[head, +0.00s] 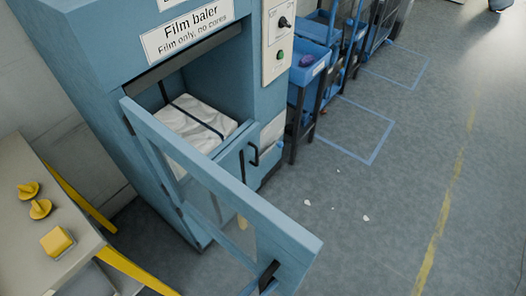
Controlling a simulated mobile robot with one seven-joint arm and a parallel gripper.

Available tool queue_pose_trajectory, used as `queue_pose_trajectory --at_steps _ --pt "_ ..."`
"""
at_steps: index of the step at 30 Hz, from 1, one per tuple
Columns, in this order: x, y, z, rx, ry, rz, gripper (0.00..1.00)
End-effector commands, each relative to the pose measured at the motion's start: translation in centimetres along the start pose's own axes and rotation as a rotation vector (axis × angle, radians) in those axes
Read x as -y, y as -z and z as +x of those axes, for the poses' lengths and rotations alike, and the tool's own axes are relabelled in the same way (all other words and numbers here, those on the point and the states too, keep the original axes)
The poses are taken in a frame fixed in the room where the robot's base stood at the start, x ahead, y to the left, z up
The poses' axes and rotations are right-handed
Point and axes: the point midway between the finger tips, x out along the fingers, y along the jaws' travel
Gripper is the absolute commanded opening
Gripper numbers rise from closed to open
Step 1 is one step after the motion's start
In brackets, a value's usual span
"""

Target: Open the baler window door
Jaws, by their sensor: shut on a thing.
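The blue film baler (85,65) stands at the left and centre of the head view, with a "Film baler" sign (190,28) on its upper front. Its framed window door (285,237) stands wide open, swung out from its left side toward the lower right. A dark handle (268,276) shows near the door's free end, close to the bottom edge of the picture. The opening behind the door shows a pale bundle (190,120) with a dark strap across it. My gripper is not in view, so its contact with the door cannot be seen.
A lower blue door (232,160) with a black handle (253,153) is beyond the window door. A beige surface (25,240) with yellow pieces is at the left. Blue bins (313,55) stand at the back. The grey floor at the right is mostly open, with small white scraps.

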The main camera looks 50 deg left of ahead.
Motion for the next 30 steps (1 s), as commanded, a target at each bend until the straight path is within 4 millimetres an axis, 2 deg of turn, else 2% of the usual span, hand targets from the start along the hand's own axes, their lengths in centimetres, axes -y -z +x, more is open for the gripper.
queue_pose_trajectory --at_steps 13,14,18,19,30 --pt "0.05 -0.02 -0.04 0.001 0.005 -0.001 0.0" --pt "0.05 -0.02 -0.04 0.001 0.005 -0.001 0.21" --pt "0.05 -0.02 -0.04 0.001 0.005 -0.001 0.47" --pt "0.04 -0.02 -0.04 0.001 0.005 -0.001 0.5" --pt "0.07 -0.1 -0.62 0.001 0.005 0.0 0.5"
